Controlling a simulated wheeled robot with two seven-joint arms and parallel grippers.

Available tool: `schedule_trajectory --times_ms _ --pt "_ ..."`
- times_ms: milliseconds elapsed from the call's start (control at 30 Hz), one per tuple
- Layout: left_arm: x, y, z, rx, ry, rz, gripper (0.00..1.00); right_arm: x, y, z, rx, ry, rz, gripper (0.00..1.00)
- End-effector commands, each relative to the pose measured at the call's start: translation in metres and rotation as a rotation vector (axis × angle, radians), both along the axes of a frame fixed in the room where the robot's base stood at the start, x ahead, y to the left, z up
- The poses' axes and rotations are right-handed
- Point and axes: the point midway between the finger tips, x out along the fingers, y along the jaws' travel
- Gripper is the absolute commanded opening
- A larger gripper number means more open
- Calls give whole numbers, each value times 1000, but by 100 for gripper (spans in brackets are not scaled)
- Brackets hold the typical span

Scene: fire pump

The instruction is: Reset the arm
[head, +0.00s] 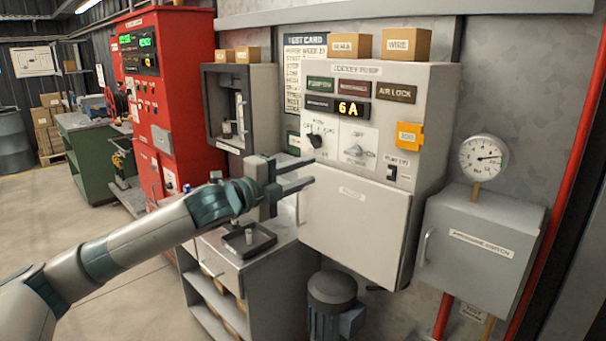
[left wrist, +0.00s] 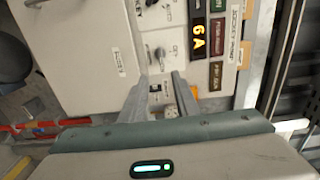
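My left arm (head: 130,247) reaches in from the left of the head view. Its gripper (head: 311,171) is open and empty, with its two fingers apart in front of the grey jockey pump panel (head: 437,122). In the left wrist view the two fingers of the gripper (left wrist: 160,80) point at the panel face, close to a selector knob (left wrist: 158,53), with nothing between them. I cannot tell how far the fingertips are from the panel. The panel display (head: 349,109) reads 6A in yellow. My right gripper is not in view.
A red cabinet (head: 183,70) stands at the left. A small workbench (head: 222,268) with a black tray (head: 249,240) sits below my gripper. A grey pressure switch box (head: 470,270) with a round gauge (head: 483,157) is at the right. Open floor lies at the left.

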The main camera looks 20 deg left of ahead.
Motion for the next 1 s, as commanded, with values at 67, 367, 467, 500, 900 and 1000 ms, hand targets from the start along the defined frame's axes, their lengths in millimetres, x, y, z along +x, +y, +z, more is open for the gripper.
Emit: schedule_trajectory --times_ms 67,367,467,500,900,1000 --pt "0 0 0 0 0 0 29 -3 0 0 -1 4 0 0" --pt "5 1 -6 -13 10 5 29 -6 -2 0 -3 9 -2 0" --pt "15 6 -21 -44 36 20 29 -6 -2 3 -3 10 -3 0" --pt "22 8 -30 -65 51 29 29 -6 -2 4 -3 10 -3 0" --pt "74 52 -235 -373 332 221 29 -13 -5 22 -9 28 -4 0" --pt "69 61 -299 -442 408 281 29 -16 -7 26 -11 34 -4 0"
